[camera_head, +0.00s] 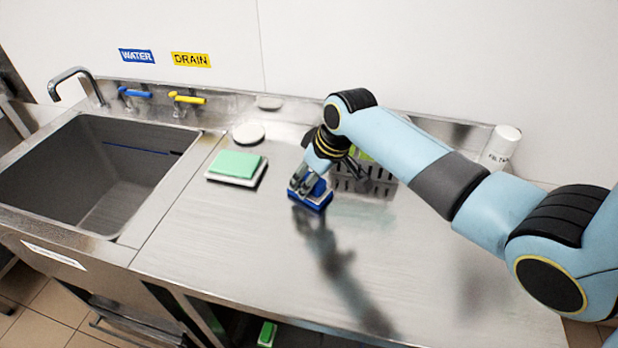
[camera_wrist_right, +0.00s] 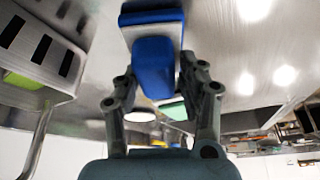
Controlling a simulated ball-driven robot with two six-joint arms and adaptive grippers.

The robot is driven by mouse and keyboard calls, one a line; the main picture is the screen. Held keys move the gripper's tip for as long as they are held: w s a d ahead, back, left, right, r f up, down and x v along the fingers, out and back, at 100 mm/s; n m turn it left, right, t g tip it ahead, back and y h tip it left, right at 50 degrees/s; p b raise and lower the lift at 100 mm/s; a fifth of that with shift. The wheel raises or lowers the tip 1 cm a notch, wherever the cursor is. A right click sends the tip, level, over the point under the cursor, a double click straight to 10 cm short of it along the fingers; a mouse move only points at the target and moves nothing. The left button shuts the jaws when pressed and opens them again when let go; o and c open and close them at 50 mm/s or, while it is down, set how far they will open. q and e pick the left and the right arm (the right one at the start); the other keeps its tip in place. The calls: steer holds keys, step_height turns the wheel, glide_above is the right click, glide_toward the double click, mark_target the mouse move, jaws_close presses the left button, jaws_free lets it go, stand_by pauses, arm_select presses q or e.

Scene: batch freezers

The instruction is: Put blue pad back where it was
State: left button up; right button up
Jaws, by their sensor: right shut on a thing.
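The blue pad (camera_head: 312,196) is a blue block with a white layer, seen at the middle of the steel counter in the head view. My right gripper (camera_head: 306,182) is shut on its raised blue grip. In the right wrist view the blue pad (camera_wrist_right: 153,62) sits between the two fingers of the right gripper (camera_wrist_right: 160,88). The pad is at or just above the counter; I cannot tell whether it touches. My left gripper is not in view.
A green pad on a white tray (camera_head: 262,178) lies left of the gripper. A grey slotted basket (camera_head: 376,186) stands just right, partly hidden by my arm. A sink (camera_head: 90,175) is at left, a white cup (camera_head: 500,146) at the back right. The front counter is clear.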

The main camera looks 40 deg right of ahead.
steer(key=o, duration=1)
steer(key=shift+f, duration=0.1)
steer(key=v, duration=1.2)
steer(key=shift+d, duration=0.1)
